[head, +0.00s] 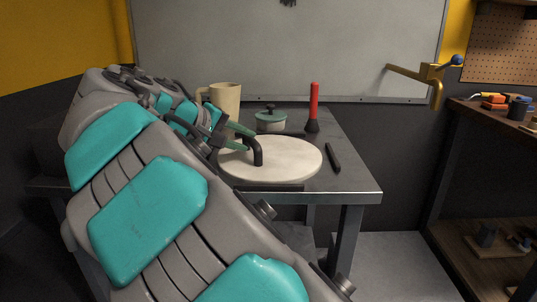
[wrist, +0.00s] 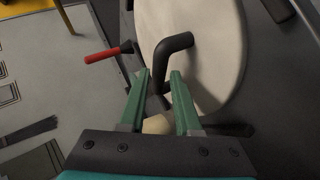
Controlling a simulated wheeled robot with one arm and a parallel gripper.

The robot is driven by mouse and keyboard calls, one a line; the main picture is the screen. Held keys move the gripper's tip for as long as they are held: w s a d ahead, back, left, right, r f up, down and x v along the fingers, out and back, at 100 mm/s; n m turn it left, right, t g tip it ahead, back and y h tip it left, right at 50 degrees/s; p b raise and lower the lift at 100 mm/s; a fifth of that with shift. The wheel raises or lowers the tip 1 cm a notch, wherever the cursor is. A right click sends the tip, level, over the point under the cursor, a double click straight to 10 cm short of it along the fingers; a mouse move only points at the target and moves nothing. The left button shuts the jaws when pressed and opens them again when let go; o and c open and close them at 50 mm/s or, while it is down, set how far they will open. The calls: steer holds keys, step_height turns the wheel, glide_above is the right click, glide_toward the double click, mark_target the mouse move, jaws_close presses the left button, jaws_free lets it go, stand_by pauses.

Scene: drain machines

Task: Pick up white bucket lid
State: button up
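The white bucket lid (head: 290,162) is a round, pale disc with a bent black handle (head: 257,150), lying flat on the grey metal table (head: 345,180). In the wrist view the lid (wrist: 215,50) fills the upper middle, with its handle (wrist: 176,46) just ahead of my fingers. My gripper (head: 246,139) is at the lid's left part, beside the handle. Its green fingers are apart in the wrist view (wrist: 161,76), and one end of the handle shows in the gap between them. I cannot tell whether either finger touches it. My arm hides the table's left side.
A beige mug (head: 228,98), a teal lidded pot (head: 271,121) and a red-handled brush (head: 314,103) stand behind the lid. A black bar-shaped object (head: 333,157) lies to its right. A brass arm (head: 415,76) juts out at the right. A workbench (head: 490,115) stands far right.

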mark_target(249, 140)
steer(key=x, duration=0.4)
steer(key=shift+w+a, duration=0.1)
steer(key=shift+w, duration=0.1)
steer(key=shift+r, duration=0.1)
jaws_close()
